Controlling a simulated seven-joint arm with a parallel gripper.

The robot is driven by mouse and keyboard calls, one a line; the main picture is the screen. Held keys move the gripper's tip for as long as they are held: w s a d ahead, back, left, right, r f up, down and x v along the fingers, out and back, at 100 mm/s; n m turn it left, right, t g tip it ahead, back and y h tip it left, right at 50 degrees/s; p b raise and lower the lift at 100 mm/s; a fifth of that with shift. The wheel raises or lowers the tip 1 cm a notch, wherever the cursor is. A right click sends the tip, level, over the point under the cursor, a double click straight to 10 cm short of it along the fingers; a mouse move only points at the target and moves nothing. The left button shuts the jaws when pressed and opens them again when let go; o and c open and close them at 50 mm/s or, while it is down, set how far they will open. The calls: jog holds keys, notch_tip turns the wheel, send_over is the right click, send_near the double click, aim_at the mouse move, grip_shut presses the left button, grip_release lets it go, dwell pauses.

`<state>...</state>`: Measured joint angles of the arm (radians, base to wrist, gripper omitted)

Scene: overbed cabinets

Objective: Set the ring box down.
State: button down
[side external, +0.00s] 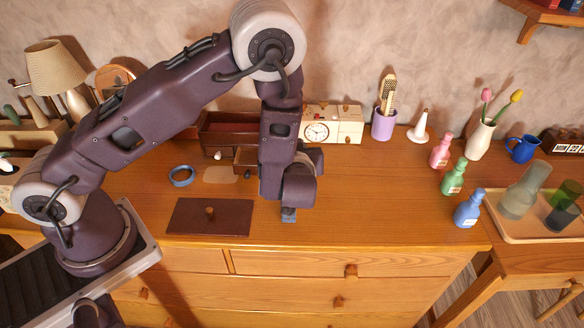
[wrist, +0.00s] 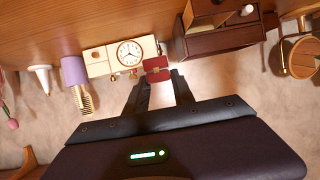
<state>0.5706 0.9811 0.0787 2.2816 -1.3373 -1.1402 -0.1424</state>
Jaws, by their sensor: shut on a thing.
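The ring box (wrist: 157,64) is a small dark red box with a gold clasp in the wrist view. My gripper (wrist: 161,78) is shut on it, one dark finger on each side. The wrist view is upside down and faces the wall, with the box in front of the cream clock cabinet. In the side external view my wrist is low over the front middle of the wooden top (side external: 370,215). I cannot tell whether the box touches the wood.
The clock cabinet (side external: 333,128), brown drawer box (side external: 222,128) and purple cup (side external: 383,124) stand at the back. A brown panel (side external: 210,218) and a blue ring (side external: 181,176) lie left. Wood between wrist and bottles is clear.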

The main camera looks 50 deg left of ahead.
jog(key=s+a+r+n+g, duration=0.1)
jog(key=s+r, duration=0.4)
jog(key=r, duration=0.1)
jog(key=w+a+f+n+g+y, duration=0.15)
jog(key=a+f, duration=0.25)
jog(key=a, duration=0.6)
jog(key=shift+n+g+y, duration=0.35)
jog(key=shift+n+g, duration=0.2)
jog(key=shift+g, duration=0.1)
jog(key=f, duration=0.6)
jog(key=a+f, duration=0.1)
jog(key=f, duration=0.3)
jog(key=shift+s+a, duration=0.1)
jog(key=shift+s, duration=0.2)
jog(key=shift+f, duration=0.7)
jog(key=c, duration=1.1)
grip_release()
jog(key=shift+o, duration=0.2)
